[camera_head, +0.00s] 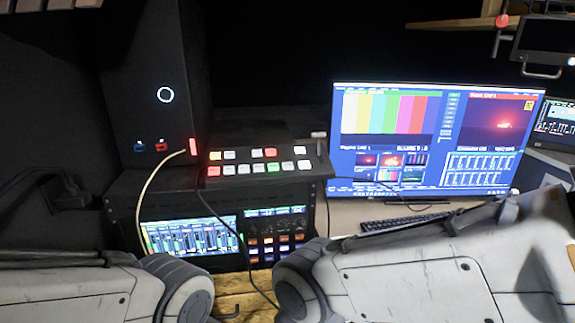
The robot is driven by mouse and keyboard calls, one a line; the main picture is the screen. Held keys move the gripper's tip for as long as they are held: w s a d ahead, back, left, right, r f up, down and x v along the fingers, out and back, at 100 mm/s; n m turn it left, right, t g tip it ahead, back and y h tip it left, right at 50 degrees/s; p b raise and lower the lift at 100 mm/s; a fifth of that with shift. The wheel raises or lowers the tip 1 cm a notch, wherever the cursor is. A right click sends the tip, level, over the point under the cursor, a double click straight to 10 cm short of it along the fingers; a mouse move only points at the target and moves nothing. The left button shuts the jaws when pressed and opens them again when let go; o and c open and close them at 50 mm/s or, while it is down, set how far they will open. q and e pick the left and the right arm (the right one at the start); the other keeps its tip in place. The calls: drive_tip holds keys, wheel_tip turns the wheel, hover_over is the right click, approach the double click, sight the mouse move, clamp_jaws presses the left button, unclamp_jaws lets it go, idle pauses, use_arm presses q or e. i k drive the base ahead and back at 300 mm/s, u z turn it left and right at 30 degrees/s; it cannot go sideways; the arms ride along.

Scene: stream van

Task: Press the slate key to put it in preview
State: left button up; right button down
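The switcher panel (318,170) sits on top of the rack in the middle of the camera_head view. It has two rows of small keys. The top row has pale keys and one red-lit key (270,152). The bottom row has a red-lit key (213,171) at its left end, a green-lit key (273,167) right of the middle, and pale keys between and beside them. Labels are too small to read, so I cannot tell which is the slate key. My two arms cross the bottom of the picture, below the panel. Neither gripper's fingertips show.
The monitor (436,140) shows colour bars at left and a red picture at right. A keyboard (400,221) lies below it. A black computer tower (165,60) stands left of the panel. A pale cable (147,190) and a dark cable hang down the rack front (225,235).

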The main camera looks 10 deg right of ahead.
sight(286, 167)
drive_tip(key=u, duration=2.35)
drive_tip(key=k, duration=0.35)
drive_tip(key=z, duration=1.3)
